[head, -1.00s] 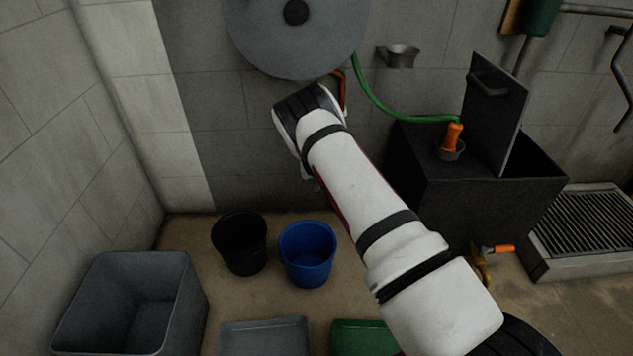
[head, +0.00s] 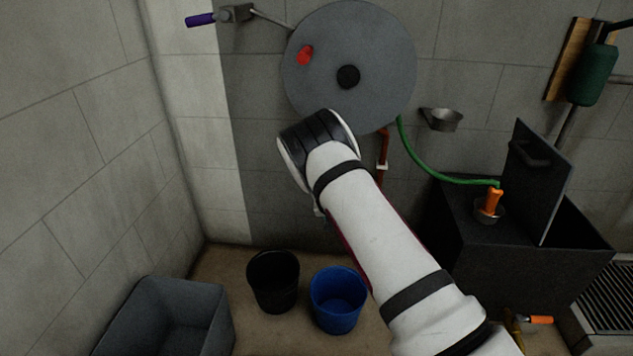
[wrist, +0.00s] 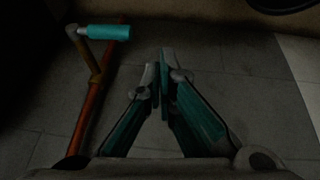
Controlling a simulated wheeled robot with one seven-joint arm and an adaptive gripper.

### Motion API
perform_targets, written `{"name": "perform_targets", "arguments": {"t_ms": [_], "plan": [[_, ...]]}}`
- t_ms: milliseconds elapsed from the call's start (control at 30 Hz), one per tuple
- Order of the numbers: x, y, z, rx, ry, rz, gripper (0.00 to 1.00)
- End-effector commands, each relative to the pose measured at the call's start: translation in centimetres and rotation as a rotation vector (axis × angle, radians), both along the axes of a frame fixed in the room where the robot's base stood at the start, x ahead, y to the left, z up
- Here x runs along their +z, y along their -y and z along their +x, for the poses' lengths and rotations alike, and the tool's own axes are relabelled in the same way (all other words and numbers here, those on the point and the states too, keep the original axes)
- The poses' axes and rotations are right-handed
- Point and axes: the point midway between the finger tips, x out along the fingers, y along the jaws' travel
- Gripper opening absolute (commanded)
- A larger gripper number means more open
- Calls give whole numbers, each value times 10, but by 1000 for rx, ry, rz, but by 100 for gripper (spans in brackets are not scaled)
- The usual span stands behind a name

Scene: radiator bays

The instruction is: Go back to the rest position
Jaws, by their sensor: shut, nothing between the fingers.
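My gripper shows in the wrist view (wrist: 162,75). Its two teal-sided fingers are together with nothing between them. In the head view my white arm reaches up from the lower right, and its black-banded end is in front of the wall just below the grey disc (head: 395,75). The fingers themselves are hidden there behind the arm's end. In the wrist view an orange-brown pipe (wrist: 88,115) with a teal-handled lever (wrist: 103,32) is left of the fingers, apart from them.
A black bucket (head: 273,283) and a blue bucket (head: 338,300) stand on the floor below the arm. A grey bin (head: 170,315) is at lower left. A black box (head: 520,265) with an upright lid (head: 538,180) is at right. A green hose (head: 430,165) runs from the disc towards the box.

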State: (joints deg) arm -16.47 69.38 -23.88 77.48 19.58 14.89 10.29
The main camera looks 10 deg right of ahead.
Motion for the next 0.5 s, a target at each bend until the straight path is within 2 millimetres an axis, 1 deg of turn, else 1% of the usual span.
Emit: {"name": "perform_targets", "arguments": {"t_ms": [67,167,267,333,500], "plan": [[2,0,0,-1,0,2,0],[16,0,-3,-9,-5,14,0],[46,0,-9,-22,-18,40,0],[73,-2,-18,-30,-33,65,0],[139,-7,-50,-40,-77,130,0]]}}
